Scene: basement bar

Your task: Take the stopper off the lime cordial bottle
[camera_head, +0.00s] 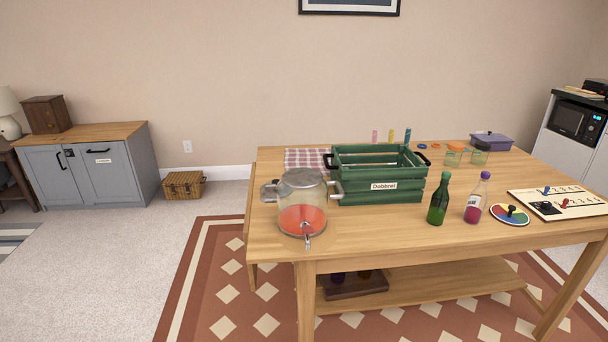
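A dark green bottle (438,203) stands upright near the front edge of the wooden table (275,245). It has a green stopper (445,176) in its neck; its green colour fits lime cordial, but I can read no label on it. Just to its right stands a clear bottle (475,203) with dark pink liquid, a pale label and a purple stopper (485,175). Neither of my grippers is in view.
A green slatted crate (375,188) stands behind and left of the bottles, with a glass dispenser (302,203) of red liquid farther left. A colour spinner (510,214) and a game board (560,202) lie to the right. Jars (453,155) and a purple box (491,141) stand behind.

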